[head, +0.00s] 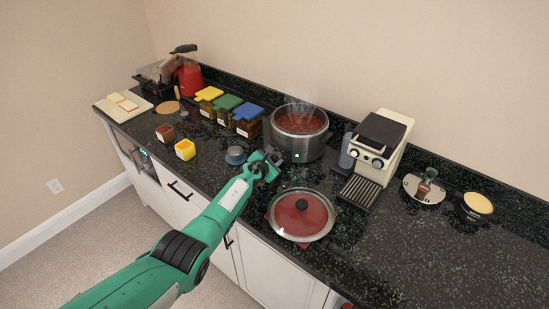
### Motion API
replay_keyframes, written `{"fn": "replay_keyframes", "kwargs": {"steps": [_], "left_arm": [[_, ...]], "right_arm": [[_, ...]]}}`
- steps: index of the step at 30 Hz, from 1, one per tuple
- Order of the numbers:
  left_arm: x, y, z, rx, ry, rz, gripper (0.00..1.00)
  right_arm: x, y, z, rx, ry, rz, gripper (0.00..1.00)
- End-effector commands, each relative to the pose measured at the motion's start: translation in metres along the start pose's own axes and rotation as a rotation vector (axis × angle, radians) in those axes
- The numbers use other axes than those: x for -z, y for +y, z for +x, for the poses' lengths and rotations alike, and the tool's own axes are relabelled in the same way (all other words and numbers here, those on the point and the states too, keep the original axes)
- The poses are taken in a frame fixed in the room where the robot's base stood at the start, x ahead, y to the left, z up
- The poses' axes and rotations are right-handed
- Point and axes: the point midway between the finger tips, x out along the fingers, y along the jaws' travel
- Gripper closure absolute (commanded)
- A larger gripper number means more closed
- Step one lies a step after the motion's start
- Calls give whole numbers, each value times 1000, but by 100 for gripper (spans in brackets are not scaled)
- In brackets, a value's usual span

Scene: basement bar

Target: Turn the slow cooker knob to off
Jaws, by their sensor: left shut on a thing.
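The slow cooker (308,147) is a round steel pot, open on top, with red steaming food (300,120) inside. A small green light (297,155) glows on its front. My left gripper (275,161) is at the lower front left of the cooker, shut on the knob there. The knob itself is hidden by the gripper, so its setting cannot be read. The cooker's lid (302,214), red with a dark handle, lies on the counter in front of it. My right gripper is not in view.
A cream espresso machine (377,142) is right of the cooker. Several coloured-lid boxes (248,121) stand to its left. The dark counter (420,245) is clear at the front right.

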Motion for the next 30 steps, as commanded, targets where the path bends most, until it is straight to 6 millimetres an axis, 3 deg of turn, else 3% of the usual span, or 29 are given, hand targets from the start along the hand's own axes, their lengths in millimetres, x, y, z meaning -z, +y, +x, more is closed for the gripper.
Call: {"fn": "replay_keyframes", "kwargs": {"steps": [9,24,25,27,30], "left_arm": [[2,0,0,46,2,-108,92],[1,0,0,54,1,-125,92],[1,0,0,54,1,-125,64],[1,0,0,54,1,-125,50],[1,0,0,53,0,-125,48]], "right_arm": [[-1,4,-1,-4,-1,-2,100],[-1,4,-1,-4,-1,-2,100],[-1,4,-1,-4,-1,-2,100],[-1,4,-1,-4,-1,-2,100],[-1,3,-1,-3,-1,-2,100]]}}
